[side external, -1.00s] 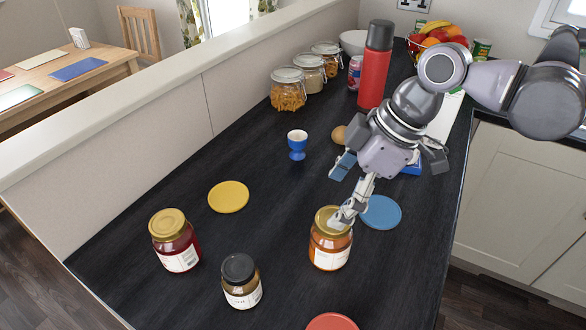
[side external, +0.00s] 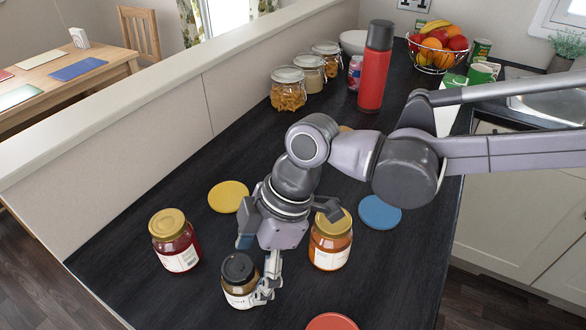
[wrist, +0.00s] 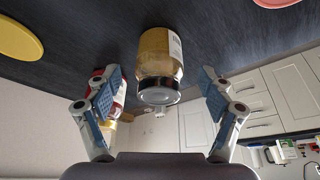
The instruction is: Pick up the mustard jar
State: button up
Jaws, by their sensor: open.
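The mustard jar (side external: 236,288), with a black lid and a pale label, stands upright near the front of the dark counter in the side view. In the wrist view the jar (wrist: 157,55) shows yellow contents and sits between the two fingers, lid toward me. My gripper (side external: 258,262) is over and beside the jar, partly hiding its right side in the side view. In the wrist view my gripper (wrist: 160,88) is open, with a visible gap on each side of the jar.
A red jam jar (side external: 175,243) stands to the left, and an orange jar (side external: 329,245) stands to the right, close to my gripper. Yellow (side external: 228,197), blue (side external: 381,213) and red (side external: 332,322) discs lie flat. A red flask (side external: 373,75) stands farther back.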

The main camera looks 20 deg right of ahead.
jog(key=x, duration=0.5)
jog(key=shift+a+r, duration=0.1)
jog(key=shift+c, duration=0.3)
jog(key=c, duration=1.4)
